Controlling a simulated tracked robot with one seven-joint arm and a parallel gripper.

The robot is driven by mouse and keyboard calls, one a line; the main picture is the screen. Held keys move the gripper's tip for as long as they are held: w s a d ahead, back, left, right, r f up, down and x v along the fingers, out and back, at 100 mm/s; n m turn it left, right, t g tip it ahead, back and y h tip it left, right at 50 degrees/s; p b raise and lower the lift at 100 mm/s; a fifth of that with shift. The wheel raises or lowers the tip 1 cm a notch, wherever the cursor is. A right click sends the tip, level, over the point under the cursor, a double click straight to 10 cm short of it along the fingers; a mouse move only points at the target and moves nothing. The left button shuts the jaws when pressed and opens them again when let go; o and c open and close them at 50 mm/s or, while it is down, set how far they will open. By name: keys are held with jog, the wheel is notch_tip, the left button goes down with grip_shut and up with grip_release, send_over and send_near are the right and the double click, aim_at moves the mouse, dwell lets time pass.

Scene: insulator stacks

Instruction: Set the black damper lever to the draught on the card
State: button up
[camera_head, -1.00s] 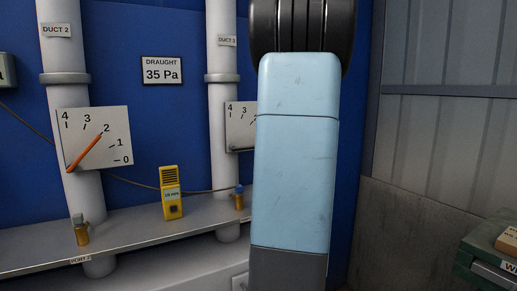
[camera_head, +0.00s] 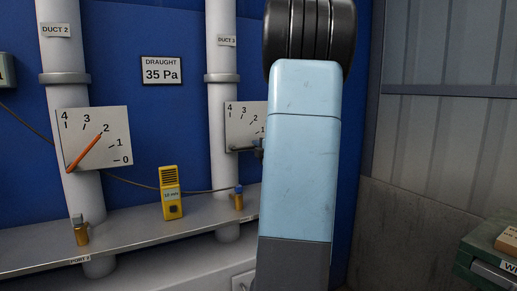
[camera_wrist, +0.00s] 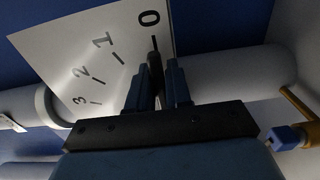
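The black damper lever (camera_wrist: 154,68) is on the white dial plate (camera_head: 242,121) of duct 3. In the wrist view its end lies at the 0 mark. My gripper (camera_wrist: 160,80) has one finger on each side of the lever. Whether both fingers touch it is unclear. In the head view my pale blue arm hides the right part of the dial, and only a dark bit of the gripper shows beside it. The card (camera_head: 162,70) on the blue wall reads DRAUGHT 35 Pa.
Duct 2 has its own dial (camera_head: 100,136) with an orange lever near 2. A yellow meter (camera_head: 171,193) stands on the grey shelf (camera_head: 130,230), between brass valves at port 2 (camera_head: 81,232) and duct 3 (camera_head: 238,198). A green box (camera_head: 492,262) is at the lower right.

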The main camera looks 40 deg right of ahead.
grip_shut()
jog(key=shift+d, duration=0.2)
jog(key=shift+a, duration=0.15)
